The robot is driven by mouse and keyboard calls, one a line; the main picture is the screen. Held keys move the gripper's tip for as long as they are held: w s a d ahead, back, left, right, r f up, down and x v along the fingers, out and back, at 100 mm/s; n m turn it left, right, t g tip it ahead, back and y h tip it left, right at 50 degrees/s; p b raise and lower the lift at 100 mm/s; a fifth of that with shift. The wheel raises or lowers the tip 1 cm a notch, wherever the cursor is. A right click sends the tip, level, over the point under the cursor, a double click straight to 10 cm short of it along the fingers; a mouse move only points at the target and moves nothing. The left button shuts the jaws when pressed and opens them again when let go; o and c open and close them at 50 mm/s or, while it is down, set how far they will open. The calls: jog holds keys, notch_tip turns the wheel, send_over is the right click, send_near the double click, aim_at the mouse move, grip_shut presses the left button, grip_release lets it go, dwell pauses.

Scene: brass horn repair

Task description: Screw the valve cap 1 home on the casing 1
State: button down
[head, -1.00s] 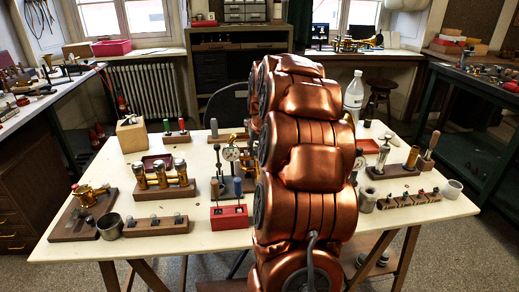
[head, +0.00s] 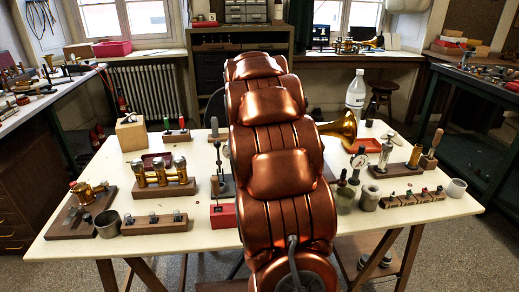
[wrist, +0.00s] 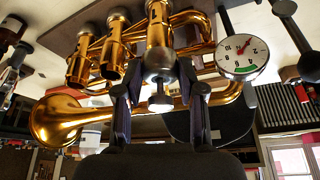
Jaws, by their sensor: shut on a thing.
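The brass horn shows in the wrist view, upside down, with its bell (wrist: 52,120) at the left and its three valve casings near the top. My gripper (wrist: 162,75) is shut on a silvery valve cap (wrist: 158,64) at the end of the nearest casing (wrist: 158,28). A stem with a flat button (wrist: 160,103) stands out between the fingers. The cap looks in line with the casing; whether a gap is left between them I cannot tell. In the head view my arm hides the gripper and most of the horn; only the bell (head: 338,130) shows.
A dial gauge (wrist: 240,55) stands close beside the fingers in the wrist view. On the bench (head: 220,240), a wooden block with brass cylinders (head: 160,172) lies left of my arm.

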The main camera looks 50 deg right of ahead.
jog(key=shift+m, duration=0.3)
jog(key=m+g+b, duration=0.1)
jog(key=m, duration=0.2)
jog(key=shift+w+h, duration=0.2)
jog(key=shift+h, duration=0.2)
jog(key=shift+m+g+b, duration=0.4)
jog(key=shift+m+g, duration=0.2)
jog(key=shift+m, duration=0.4)
jog(key=shift+w+m+g, duration=0.2)
jog(key=shift+m+g, duration=0.2)
jog(key=shift+m, duration=0.6)
jog(key=shift+m+g+b, duration=0.35)
jog(key=shift+m+g, duration=0.25)
jog(key=shift+m, duration=1)
